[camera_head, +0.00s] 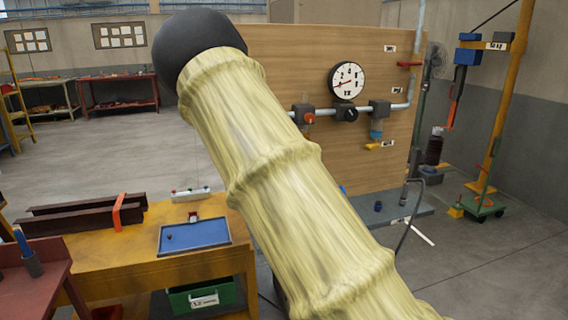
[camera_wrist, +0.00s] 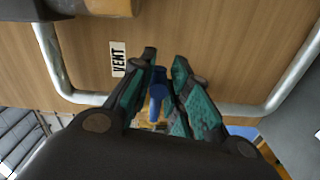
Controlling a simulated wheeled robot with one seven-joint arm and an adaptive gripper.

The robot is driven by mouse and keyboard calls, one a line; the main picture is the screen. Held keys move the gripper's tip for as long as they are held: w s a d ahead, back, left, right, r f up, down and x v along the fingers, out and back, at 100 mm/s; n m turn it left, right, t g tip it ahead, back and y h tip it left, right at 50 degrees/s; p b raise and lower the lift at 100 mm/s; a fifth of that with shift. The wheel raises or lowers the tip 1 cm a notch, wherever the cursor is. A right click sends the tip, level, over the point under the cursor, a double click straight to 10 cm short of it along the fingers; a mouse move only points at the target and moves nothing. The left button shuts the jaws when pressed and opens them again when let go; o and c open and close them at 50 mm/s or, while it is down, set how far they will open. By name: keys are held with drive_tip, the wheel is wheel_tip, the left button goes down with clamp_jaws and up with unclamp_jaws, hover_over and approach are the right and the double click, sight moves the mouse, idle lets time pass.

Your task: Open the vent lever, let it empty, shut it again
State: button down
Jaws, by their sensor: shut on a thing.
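In the wrist view, my gripper (camera_wrist: 165,62) has its two teal-padded fingers closed around a slim blue lever (camera_wrist: 158,92). The lever stands between the fingers, beside a white VENT label (camera_wrist: 118,59) on the wooden board. I take it as the vent lever; whether it stands open or shut cannot be told. In the head view, my sleeved arm covers the middle, and the gripper and blue lever do not show. A round white gauge (camera_head: 347,80) with a red needle sits on the board above the pipe.
The wooden board (camera_head: 290,55) carries a grey pipe (camera_head: 328,111), a red-handled valve (camera_head: 410,64) and a yellow lever (camera_head: 373,147). A blue tray (camera_head: 195,236) lies on the bench at lower left. A grey pipe (camera_wrist: 245,108) runs close around my gripper in the wrist view.

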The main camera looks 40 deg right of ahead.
drive_tip(key=shift+w+r, duration=0.1)
drive_tip(key=shift+r, duration=0.4)
drive_tip(key=c, duration=1.5)
unclamp_jaws()
drive_tip(key=shift+d, duration=0.1)
drive_tip(key=shift+c, duration=0.2)
drive_tip(key=shift+o, duration=0.6)
drive_tip(key=shift+f, duration=0.2)
drive_tip(key=shift+f, duration=0.1)
drive_tip(key=v, duration=1.2)
